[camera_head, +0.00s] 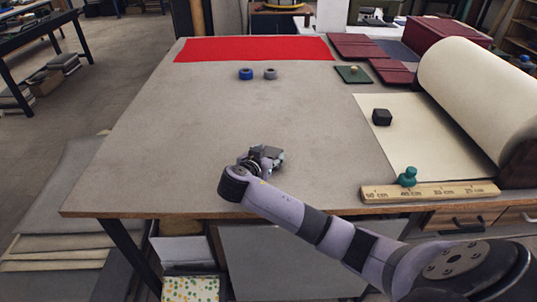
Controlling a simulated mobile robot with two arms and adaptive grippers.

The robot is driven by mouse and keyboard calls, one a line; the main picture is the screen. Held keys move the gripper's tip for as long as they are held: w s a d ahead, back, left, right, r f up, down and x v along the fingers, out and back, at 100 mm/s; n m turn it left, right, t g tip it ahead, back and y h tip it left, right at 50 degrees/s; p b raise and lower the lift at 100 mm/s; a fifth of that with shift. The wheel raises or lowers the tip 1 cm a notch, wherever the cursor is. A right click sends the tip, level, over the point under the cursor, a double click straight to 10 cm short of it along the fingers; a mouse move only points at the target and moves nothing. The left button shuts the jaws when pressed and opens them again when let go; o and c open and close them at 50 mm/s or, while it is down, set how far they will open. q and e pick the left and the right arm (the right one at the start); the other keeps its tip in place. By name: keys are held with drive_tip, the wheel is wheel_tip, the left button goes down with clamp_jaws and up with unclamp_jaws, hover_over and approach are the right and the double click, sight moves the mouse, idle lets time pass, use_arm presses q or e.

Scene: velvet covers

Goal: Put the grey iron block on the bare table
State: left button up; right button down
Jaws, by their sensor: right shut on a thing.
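My right gripper (263,158) reaches in from the lower right, over the middle front of the grey table (190,130). It is shut on a small grey thing, which I take for the grey iron block (273,152). The gripper covers much of it, and I cannot tell whether it touches the tabletop. The table around it is bare. My left gripper is not in view.
A dark block (381,117) sits on the cream sheet (420,140) unrolled from a large roll (475,85). A wooden ruler (440,192) with a teal knobbed piece (407,177) lies at the front right. Red cloth (255,48), blue (246,74) and grey (270,73) rings lie farther back.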

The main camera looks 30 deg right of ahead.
drive_tip(key=shift+r, duration=0.1)
drive_tip(key=c, duration=1.2)
unclamp_jaws()
drive_tip(key=shift+f, duration=0.2)
drive_tip(key=o, duration=0.5)
drive_tip(key=shift+r, duration=0.1)
drive_tip(key=shift+a+r, duration=0.1)
drive_tip(key=shift+r, duration=0.05)
drive_tip(key=b+v, duration=0.1)
drive_tip(key=v, duration=0.9)
drive_tip(key=shift+s+a, duration=0.25)
drive_tip(key=shift+a, duration=0.05)
drive_tip(key=shift+s+a+r+b, duration=0.25)
drive_tip(key=shift+s+a+b, duration=0.05)
drive_tip(key=shift+s+a, duration=0.1)
